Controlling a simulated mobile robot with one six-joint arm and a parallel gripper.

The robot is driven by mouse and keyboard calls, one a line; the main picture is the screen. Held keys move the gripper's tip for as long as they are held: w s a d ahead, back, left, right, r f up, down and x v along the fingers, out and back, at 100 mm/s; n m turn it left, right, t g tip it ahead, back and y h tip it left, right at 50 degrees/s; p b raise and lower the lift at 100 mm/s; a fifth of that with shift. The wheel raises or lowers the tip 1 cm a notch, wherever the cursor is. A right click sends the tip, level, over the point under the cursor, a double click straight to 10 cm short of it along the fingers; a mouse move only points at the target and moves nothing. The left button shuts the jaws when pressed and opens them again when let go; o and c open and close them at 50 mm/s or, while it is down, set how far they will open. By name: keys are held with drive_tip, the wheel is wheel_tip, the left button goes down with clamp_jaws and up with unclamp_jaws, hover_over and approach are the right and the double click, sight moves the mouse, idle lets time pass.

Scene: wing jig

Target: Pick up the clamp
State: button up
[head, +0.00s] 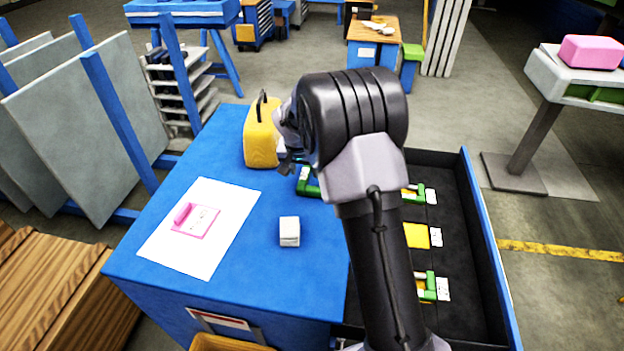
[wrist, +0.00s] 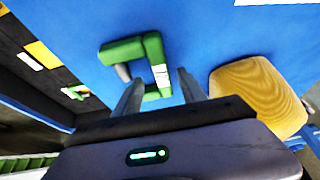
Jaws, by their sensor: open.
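A green clamp (wrist: 151,48) with a white label and a grey part lies on the blue tabletop (wrist: 205,45) in the wrist view. In the head view only a bit of this clamp (head: 307,184) shows beside my arm; the rest is hidden. My gripper (wrist: 160,88) is open, with its two grey fingers pointing toward the clamp. The clamp's near end appears between the fingertips; I cannot tell whether they touch it. In the head view my gripper (head: 288,162) is over the table and partly hidden by my wrist.
A yellow case (head: 261,137) stands close to my gripper. A white block (head: 289,231) and a white sheet (head: 222,255) with a pink bracket (head: 193,219) lie on the table. A dark drawer (head: 463,230) at right holds more green clamps (head: 428,287) and a yellow piece (head: 416,236).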

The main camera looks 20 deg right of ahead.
drive_tip(key=x, duration=0.3)
drive_tip(key=shift+a, duration=0.15)
drive_tip(key=shift+s+r, duration=0.1)
drive_tip(key=shift+c, duration=0.9)
clamp_jaws()
